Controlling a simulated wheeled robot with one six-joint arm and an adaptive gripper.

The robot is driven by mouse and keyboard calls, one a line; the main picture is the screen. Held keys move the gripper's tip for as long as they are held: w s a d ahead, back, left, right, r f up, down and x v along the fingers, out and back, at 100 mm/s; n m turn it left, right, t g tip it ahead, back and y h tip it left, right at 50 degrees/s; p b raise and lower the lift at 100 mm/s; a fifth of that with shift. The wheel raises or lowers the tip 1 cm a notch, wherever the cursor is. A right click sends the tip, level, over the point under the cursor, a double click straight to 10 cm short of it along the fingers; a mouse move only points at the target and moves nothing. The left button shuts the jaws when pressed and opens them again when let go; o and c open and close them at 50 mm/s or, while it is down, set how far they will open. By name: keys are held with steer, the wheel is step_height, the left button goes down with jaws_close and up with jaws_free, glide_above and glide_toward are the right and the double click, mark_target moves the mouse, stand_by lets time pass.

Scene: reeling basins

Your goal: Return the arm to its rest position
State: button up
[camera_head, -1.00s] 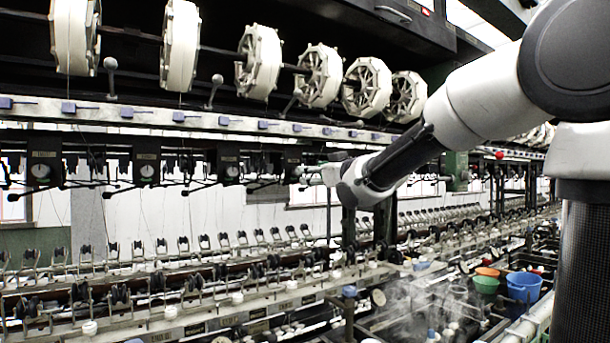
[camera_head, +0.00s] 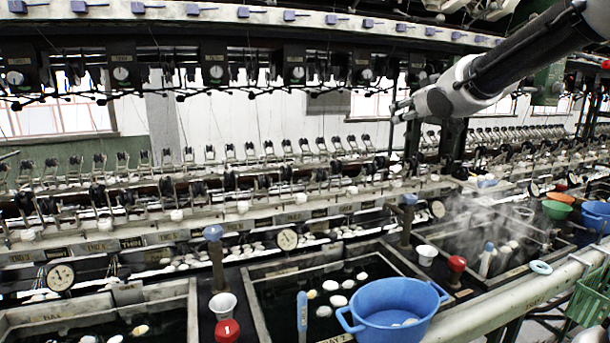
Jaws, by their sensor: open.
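My arm comes in from the upper right, with a dark forearm and a pale wrist. My gripper (camera_head: 399,108) is at its end, pointing left, open and with nothing seen between its fingers. It hangs in the air in front of the pale back wall, above the row of small reeling guides (camera_head: 330,146). It is clear of the basins below. The finger details are small in the picture.
A blue tub (camera_head: 392,318) stands at the front edge of a basin (camera_head: 262,310) holding white cocoons. Steam rises from a basin at right. Orange (camera_head: 560,198) and green bowls (camera_head: 556,210) stand at the far right. A rail (camera_head: 530,296) runs along the front.

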steer(key=s+d+f+m+g+h, duration=0.1)
steer(key=s+d+f+g, duration=0.25)
steer(key=s+f, duration=0.4)
steer(key=s+d+f+m+g+h, duration=0.2)
steer(key=s+d+f+g, duration=0.15)
steer(key=s+f, duration=0.4)
steer(key=s+f+m+g, duration=0.1)
steer(key=s+f+g, duration=0.2)
steer(key=s, duration=1.4)
steer(key=shift+s+d+f+m+y, duration=0.2)
steer(key=shift+s+m+y, duration=0.1)
steer(key=shift+s+y, duration=0.1)
